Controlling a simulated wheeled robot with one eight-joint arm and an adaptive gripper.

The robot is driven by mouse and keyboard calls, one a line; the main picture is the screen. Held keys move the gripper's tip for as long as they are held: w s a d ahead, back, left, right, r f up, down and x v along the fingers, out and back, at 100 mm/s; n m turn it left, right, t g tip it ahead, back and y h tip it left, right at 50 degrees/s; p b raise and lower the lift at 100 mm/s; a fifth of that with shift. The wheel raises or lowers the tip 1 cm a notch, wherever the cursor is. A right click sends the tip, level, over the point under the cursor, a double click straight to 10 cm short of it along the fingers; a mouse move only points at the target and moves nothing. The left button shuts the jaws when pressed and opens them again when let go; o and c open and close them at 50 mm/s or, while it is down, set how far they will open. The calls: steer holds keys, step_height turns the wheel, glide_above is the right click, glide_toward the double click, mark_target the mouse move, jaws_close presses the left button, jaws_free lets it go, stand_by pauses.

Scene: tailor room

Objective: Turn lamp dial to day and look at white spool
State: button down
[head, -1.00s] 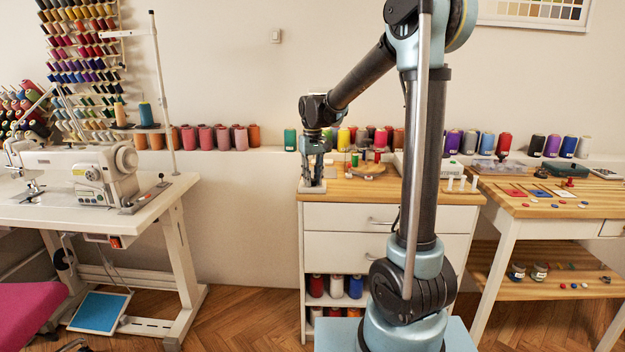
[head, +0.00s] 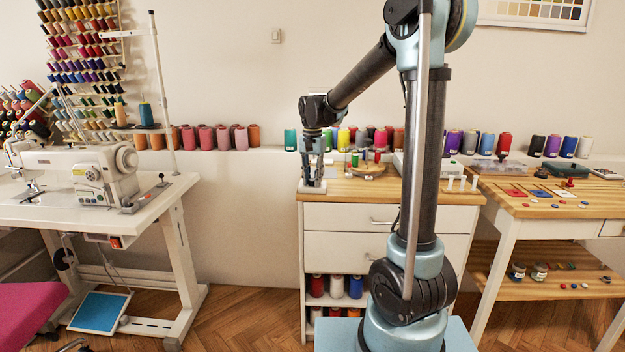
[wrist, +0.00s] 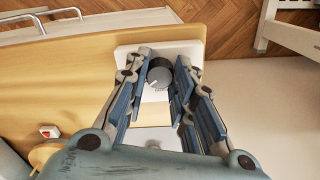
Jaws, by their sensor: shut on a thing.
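The lamp dial (wrist: 159,77) is a round dark grey knob with a pale pointer mark, on a white lamp base (wrist: 130,62). The base (head: 312,189) stands at the front left corner of the wooden cabinet top in the head view. My gripper (wrist: 163,66) reaches down over the base with its fingers on both sides of the dial, shut on it. In the head view my gripper (head: 314,178) is upright over the base and hides the dial. A white spool (head: 336,286) stands on the cabinet's open shelf between a red and a blue one.
Small white pegs (head: 462,184) and a round wooden stand (head: 368,170) with coloured spools are on the cabinet top. A sewing machine table (head: 150,197) is at left, a wooden worktable (head: 545,203) at right.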

mark_target(313, 179)
steer(key=shift+m, duration=0.3)
stand_by(0.4)
steer(key=c, duration=1.3)
jaws_free()
steer(key=shift+r, duration=0.15)
step_height(313, 179, up, 12)
steer(key=shift+f, duration=0.15)
